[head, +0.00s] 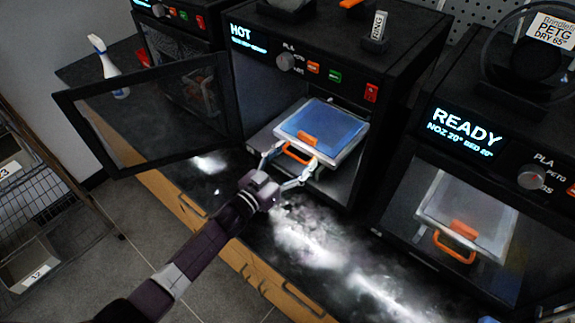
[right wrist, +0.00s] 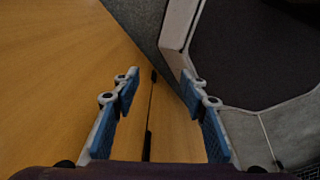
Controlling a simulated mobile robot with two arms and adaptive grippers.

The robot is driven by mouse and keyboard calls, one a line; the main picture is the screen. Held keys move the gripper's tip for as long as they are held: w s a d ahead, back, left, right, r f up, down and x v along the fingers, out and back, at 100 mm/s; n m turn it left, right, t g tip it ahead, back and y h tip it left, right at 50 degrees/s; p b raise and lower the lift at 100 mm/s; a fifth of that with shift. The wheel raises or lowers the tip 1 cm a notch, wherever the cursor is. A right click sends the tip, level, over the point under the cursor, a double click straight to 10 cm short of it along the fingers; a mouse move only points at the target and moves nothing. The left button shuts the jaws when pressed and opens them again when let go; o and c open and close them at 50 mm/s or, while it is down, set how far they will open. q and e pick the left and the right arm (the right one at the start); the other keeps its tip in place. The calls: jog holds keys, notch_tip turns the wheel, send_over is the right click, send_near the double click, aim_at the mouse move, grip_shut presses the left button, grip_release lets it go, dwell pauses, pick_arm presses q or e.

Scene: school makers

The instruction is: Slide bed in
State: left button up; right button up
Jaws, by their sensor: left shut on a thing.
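The bed (head: 322,130), a blue plate on a light tray with an orange front handle (head: 296,153), is in the middle printer (head: 350,63), whose display reads HOT. The bed's front edge stands near the printer's front opening. The printer's dark-framed door (head: 85,93) is swung wide open to the left. My left gripper (head: 290,165) is at the bed's front, its fingers around the orange handle and shut on it. My right gripper (right wrist: 157,90) shows in the right wrist view, its fingers wide apart with nothing between them.
A second printer (head: 470,123) marked READY, its door shut, stands at the right. A white spray bottle (head: 105,62) stands at the left behind the open door. The dark counter (head: 300,235) is clear in front of the printer. In the right wrist view, wooden cabinet fronts (right wrist: 60,60) are close.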

pick_arm(q)
jog(key=shift+d+r, duration=0.15)
jog(key=shift+r, duration=0.05)
jog(key=o, duration=1.4)
jog(key=shift+w, duration=0.1)
jog(key=shift+w+d+f, duration=0.15)
jog(key=shift+d, duration=0.05)
jog(key=v, duration=1.2)
pick_arm(e)
jog(key=shift+d, duration=0.1)
jog(key=shift+f, duration=0.1)
